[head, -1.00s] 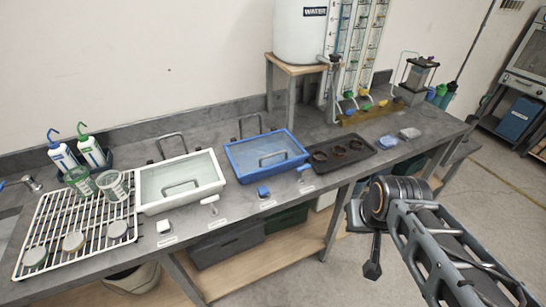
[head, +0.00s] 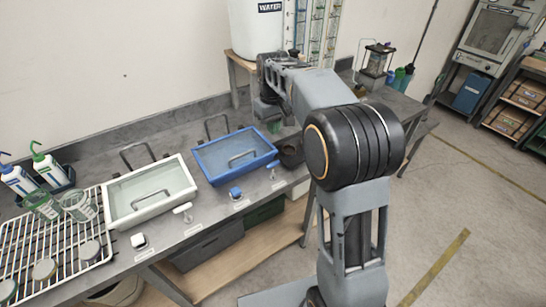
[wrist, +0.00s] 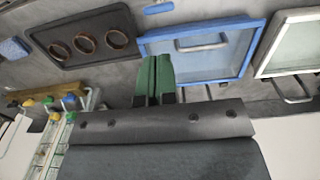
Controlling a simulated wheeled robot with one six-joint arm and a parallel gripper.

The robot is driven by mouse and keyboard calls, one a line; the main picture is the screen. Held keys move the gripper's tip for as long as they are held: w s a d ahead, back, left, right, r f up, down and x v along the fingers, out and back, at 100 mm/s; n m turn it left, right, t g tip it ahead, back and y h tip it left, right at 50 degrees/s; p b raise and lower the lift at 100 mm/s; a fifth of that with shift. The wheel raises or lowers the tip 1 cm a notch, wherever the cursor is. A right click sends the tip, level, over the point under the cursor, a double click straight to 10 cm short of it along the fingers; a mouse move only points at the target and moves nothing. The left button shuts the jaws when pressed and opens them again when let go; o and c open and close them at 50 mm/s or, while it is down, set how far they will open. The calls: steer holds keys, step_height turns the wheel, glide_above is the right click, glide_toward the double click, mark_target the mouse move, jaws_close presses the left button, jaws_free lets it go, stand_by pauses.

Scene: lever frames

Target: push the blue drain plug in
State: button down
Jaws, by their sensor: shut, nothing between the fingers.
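The blue drain plug (head: 235,194) is a small blue block at the counter's front edge, in front of the blue basin (head: 200,165). It sticks up from the counter; how deep it sits I cannot tell. In the head view my arm reaches over the back of the counter to the right of the blue basin, and the fingertips are hard to make out.
A white basin (head: 112,208) with a white plug (head: 138,241) stands to the left. White levers (head: 182,208) sit along the front edge. A dark tray with three rings (wrist: 65,60) lies beside the blue basin. A water tank (head: 258,35) stands behind my arm.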

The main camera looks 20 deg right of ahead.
mark_target(273, 165)
steer(key=f, duration=0.7)
steer(key=f+p, duration=0.1)
steer(key=f, duration=0.6)
steer(key=shift+w+p, duration=0.2)
steer(key=shift+p, duration=0.1)
step_height(273, 165, down, 4)
steer(key=b, duration=0.2)
steer(key=shift+r+b, duration=0.2)
steer(key=shift+b, duration=0.15)
steer(key=shift+s, duration=0.2)
